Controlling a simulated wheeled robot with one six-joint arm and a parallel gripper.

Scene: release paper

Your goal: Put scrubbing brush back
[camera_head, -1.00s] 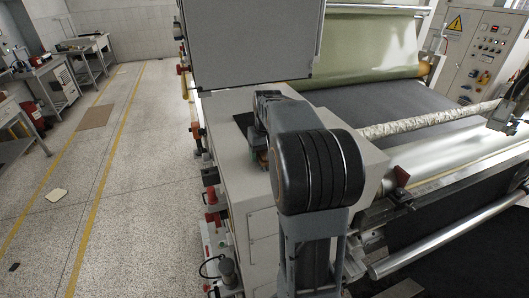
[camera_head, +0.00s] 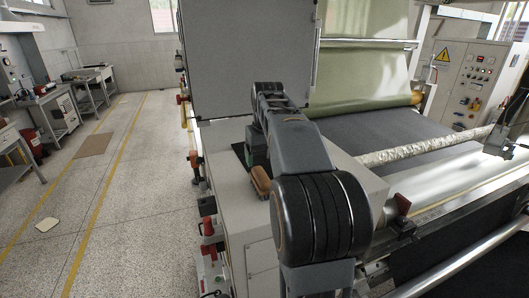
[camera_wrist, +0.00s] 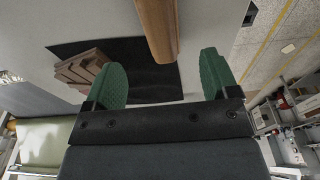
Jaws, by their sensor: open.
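A smooth brown wooden bar, which looks like the scrubbing brush (camera_wrist: 157,28), shows at the top of the wrist view; no bristles are visible. In the head view a brown wooden piece (camera_head: 261,181) lies near the left edge of the grey cabinet top, beside my arm. My gripper (camera_wrist: 161,80) is open, with its green fingers apart and nothing between their tips. The bar lies ahead of the gap, nearer the right finger. In the head view the gripper (camera_head: 256,152) is partly hidden by my arm over the cabinet top.
A black mat (camera_wrist: 155,85) lies under the gripper on the grey cabinet top (camera_head: 222,140). A ridged brown block (camera_wrist: 80,68) sits on the mat beside the left finger. A tall grey panel (camera_head: 245,60) rises behind, and rollers run to the right.

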